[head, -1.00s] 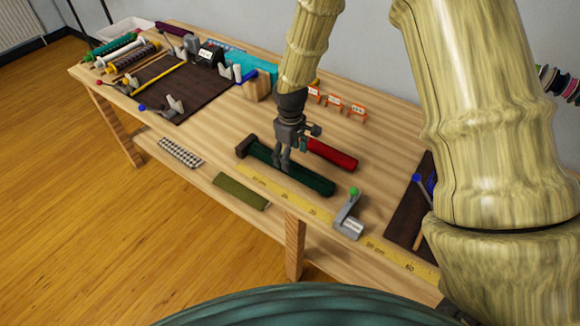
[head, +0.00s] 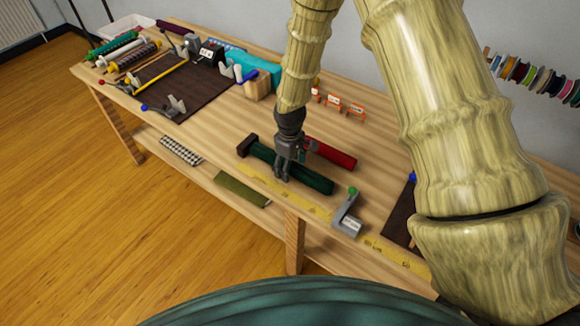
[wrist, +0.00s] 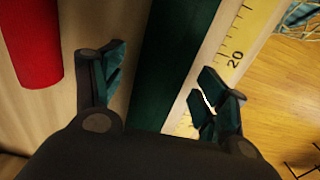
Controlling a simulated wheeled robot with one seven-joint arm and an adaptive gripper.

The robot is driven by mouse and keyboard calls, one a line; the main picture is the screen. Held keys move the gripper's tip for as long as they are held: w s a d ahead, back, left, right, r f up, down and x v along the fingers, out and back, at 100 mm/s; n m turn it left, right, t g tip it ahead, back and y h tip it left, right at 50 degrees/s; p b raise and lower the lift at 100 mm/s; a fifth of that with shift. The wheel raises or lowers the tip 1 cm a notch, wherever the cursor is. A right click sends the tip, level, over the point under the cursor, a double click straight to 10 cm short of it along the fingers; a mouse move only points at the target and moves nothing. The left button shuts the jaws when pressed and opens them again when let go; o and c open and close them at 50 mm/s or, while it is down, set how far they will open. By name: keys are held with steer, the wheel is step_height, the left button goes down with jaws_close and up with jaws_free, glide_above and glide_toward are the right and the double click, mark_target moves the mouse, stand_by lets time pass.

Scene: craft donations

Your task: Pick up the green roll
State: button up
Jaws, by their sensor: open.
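The dark green roll (head: 312,180) lies on the wooden table near its front edge, beside a yellow measuring tape. My gripper (head: 281,178) is low over the middle of the roll. In the wrist view, my gripper (wrist: 165,95) is open, with one finger on each side of the green roll (wrist: 172,60). The roll runs between the fingers with a gap on the left side. The right finger overlaps the yellow tape in that view. I cannot tell whether the fingertips touch the table.
A red roll (head: 330,153) lies just behind the green one, and in the wrist view it (wrist: 31,40) is left of my fingers. A grey clamp-like piece with a green knob (head: 347,212) stands at right. The yellow tape (head: 398,257) runs along the front edge.

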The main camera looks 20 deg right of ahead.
steer(key=c, duration=1.2)
steer(key=shift+c, duration=0.6)
steer(key=shift+r, duration=0.15)
